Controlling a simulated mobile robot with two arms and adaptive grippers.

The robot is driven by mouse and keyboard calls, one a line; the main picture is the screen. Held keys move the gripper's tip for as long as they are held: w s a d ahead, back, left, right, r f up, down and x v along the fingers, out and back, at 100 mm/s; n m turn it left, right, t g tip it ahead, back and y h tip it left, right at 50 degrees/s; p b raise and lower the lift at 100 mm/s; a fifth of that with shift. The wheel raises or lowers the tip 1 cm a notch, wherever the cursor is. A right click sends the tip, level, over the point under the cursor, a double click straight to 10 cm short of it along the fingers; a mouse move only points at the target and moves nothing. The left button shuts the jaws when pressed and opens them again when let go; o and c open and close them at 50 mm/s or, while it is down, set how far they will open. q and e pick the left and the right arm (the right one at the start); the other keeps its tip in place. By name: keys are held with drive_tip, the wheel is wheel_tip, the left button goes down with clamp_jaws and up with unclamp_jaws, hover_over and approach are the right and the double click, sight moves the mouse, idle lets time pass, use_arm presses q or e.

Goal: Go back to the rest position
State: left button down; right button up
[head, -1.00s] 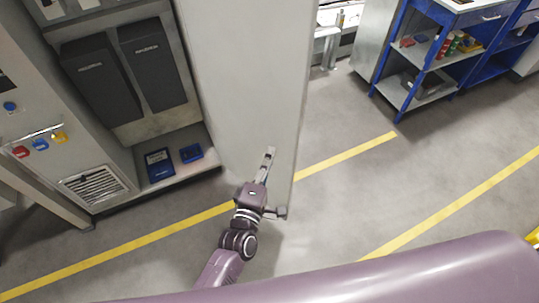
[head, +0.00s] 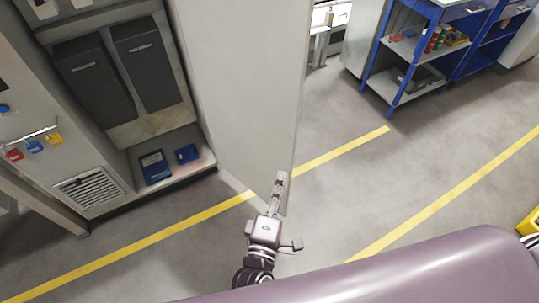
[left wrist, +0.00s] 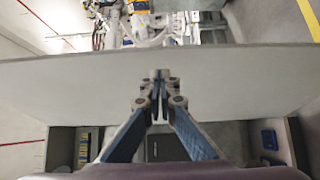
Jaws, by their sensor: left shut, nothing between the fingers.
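My left gripper (head: 281,180) is at the lower middle of the head view, in front of the lower edge of an open grey cabinet door (head: 245,80). Its fingers are shut with nothing between them. In the left wrist view the shut fingertips (left wrist: 160,78) show against the pale door panel (left wrist: 70,88). I cannot tell whether they touch the door. My right gripper is in neither view.
An open cabinet (head: 185,159) at left holds dark bins (head: 146,60) and small blue boxes (head: 155,167). A blue shelf rack (head: 395,85) stands at upper right. The grey floor with yellow lines (head: 345,149) is clear between them.

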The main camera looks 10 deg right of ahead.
use_arm(q)
drive_tip(key=shift+d, duration=0.1)
drive_tip(key=s+a+f+m+g+y, duration=0.1)
drive_tip(key=s+a+f+m+g, duration=0.25)
drive_tip(key=f, duration=0.75)
drive_tip(key=s+a+f+m+g+y, duration=0.1)
drive_tip(key=s+a+f+m+g, duration=0.25)
drive_tip(key=f, duration=0.75)
drive_tip(key=s+a+f+m+g+y, duration=0.1)
drive_tip(key=s+a+f+m, duration=0.1)
drive_tip(key=s+a+f, duration=0.6)
drive_tip(key=s+a+f+m+g+y, duration=0.4)
drive_tip(key=s+a+f+m+g, duration=0.2)
drive_tip(key=s+a+f, duration=1.1)
drive_tip(key=s+a+g, duration=0.1)
drive_tip(key=s+a, duration=0.2)
drive_tip(key=shift+f+y, duration=0.3)
drive_tip(key=shift+y, duration=0.1)
